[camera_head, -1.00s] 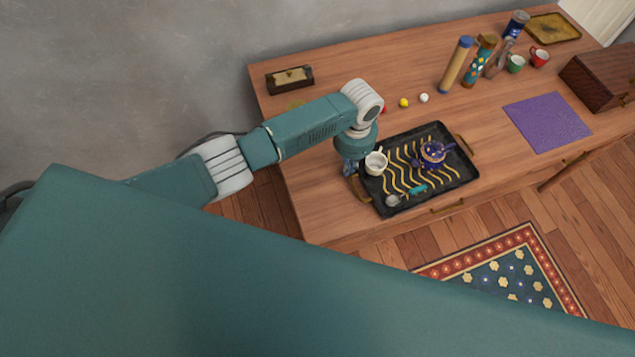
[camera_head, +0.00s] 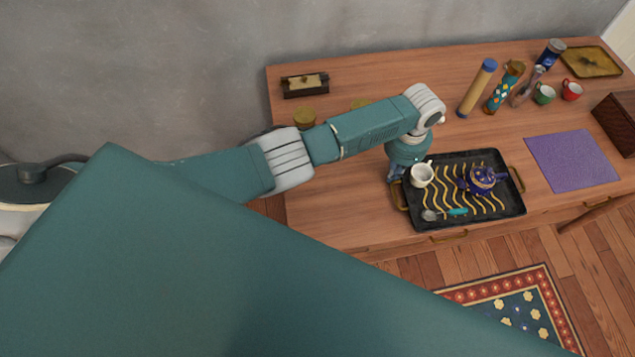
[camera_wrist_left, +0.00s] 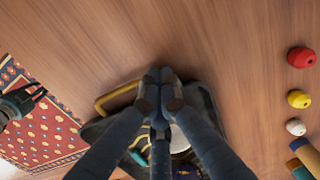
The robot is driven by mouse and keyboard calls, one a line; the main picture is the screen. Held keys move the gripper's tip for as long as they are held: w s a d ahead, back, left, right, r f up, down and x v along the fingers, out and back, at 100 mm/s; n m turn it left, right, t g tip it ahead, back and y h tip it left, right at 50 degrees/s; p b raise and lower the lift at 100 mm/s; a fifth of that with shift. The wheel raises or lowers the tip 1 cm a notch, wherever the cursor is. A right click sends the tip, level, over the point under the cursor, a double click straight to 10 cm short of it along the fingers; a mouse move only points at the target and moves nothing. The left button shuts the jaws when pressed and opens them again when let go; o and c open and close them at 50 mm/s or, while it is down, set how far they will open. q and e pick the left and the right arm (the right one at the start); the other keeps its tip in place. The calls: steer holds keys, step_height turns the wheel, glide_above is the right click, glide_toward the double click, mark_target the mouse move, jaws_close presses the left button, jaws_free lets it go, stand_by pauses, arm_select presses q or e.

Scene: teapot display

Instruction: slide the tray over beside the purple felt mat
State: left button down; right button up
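The black tray (camera_head: 513,205) with gold wavy lines lies on the wooden table, left of the purple felt mat (camera_head: 572,161), with a narrow strip of wood between them. On it are a white cup (camera_head: 422,174), a dark blue teapot (camera_head: 482,180) and a small spoon-like tool (camera_head: 430,214). My left gripper (camera_head: 396,172) is low at the tray's left end, near the gold handle (camera_head: 400,196). In the left wrist view its fingertips (camera_wrist_left: 160,76) are together beside the tray's edge; contact is unclear. My right gripper (camera_wrist_left: 40,94), small at the left there, has its fingers apart.
Canisters (camera_head: 477,88), a green cup (camera_head: 543,93), a red cup (camera_head: 571,90) and a gold tray (camera_head: 592,62) stand at the back right. A brown chest (camera_head: 617,122) is beyond the mat. Red (camera_wrist_left: 301,57), yellow (camera_wrist_left: 299,99) and white (camera_wrist_left: 295,127) small objects lie behind the tray.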

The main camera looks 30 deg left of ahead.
arm_select(q)
steer(key=shift+a, duration=0.1)
arm_select(e)
steer(key=shift+a+r, duration=0.1)
steer(key=shift+a, duration=0.6)
steer(key=shift+d, duration=0.1)
steer(key=shift+d, duration=0.45)
steer(key=shift+w, duration=0.1)
